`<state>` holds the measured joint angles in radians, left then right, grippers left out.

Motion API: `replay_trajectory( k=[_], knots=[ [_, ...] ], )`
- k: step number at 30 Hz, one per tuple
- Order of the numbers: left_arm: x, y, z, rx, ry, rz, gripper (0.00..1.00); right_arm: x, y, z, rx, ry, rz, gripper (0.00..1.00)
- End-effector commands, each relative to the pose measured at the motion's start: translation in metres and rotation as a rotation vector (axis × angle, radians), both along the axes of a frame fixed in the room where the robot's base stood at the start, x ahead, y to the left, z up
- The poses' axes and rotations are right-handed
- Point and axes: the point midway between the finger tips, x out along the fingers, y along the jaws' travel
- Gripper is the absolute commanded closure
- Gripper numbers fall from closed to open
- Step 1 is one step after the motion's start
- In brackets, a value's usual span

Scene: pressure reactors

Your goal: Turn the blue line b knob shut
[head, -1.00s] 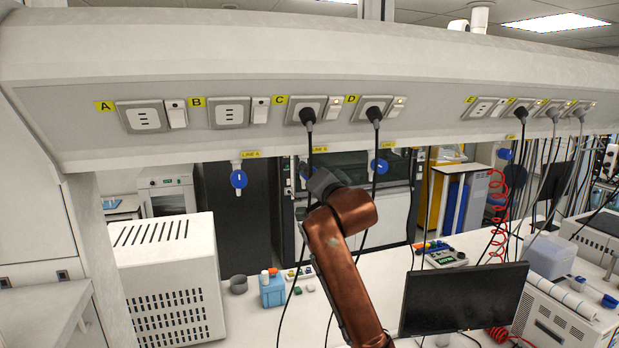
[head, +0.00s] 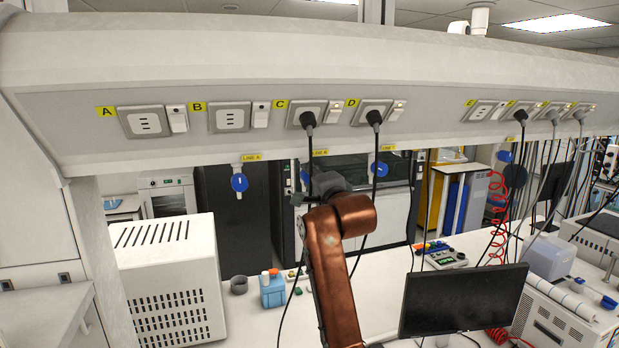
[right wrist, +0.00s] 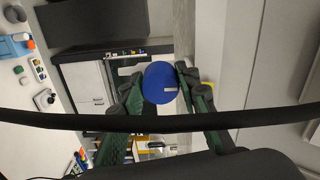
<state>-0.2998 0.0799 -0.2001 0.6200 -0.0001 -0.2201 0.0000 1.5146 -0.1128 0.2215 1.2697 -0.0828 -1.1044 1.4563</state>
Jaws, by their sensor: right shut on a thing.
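The blue line B knob (right wrist: 160,83) is a round blue disc with a short white mark, below the shelf. In the head view, only a sliver of its blue (head: 305,177) shows under the yellow LINE B label (head: 319,153); my right gripper hides the rest. My right gripper (head: 308,190) is at the knob. In the right wrist view its two dark green fingers stand on either side of the disc, shut on it. The white mark lies roughly level in that turned view. My left gripper is not in view.
Similar blue knobs, line A (head: 239,182) and another to the right (head: 379,168), flank the gripper. Black cables (head: 374,200) hang from the sockets close to my right arm; one crosses the right wrist view (right wrist: 150,121). A monitor (head: 463,300) stands below right.

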Motion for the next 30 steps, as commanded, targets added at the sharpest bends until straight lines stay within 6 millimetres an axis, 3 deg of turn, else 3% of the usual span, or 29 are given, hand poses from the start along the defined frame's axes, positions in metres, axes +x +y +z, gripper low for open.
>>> replay_trajectory(
  k=[11,12,18,30],
  knots=[
    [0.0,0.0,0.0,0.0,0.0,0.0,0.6,0.0005,0.0,-0.0018,0.005,0.005,0.0,0.95],
    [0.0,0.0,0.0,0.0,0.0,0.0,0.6,0.0005,0.0,-0.0018,0.005,0.005,0.0,0.69],
    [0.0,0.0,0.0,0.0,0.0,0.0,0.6,0.0003,-0.0001,-0.0011,0.004,0.003,0.0,0.55],
    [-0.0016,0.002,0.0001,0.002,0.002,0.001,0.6,-0.0039,-0.0013,0.0002,0.004,0.0,0.0,0.53]
  ],
)
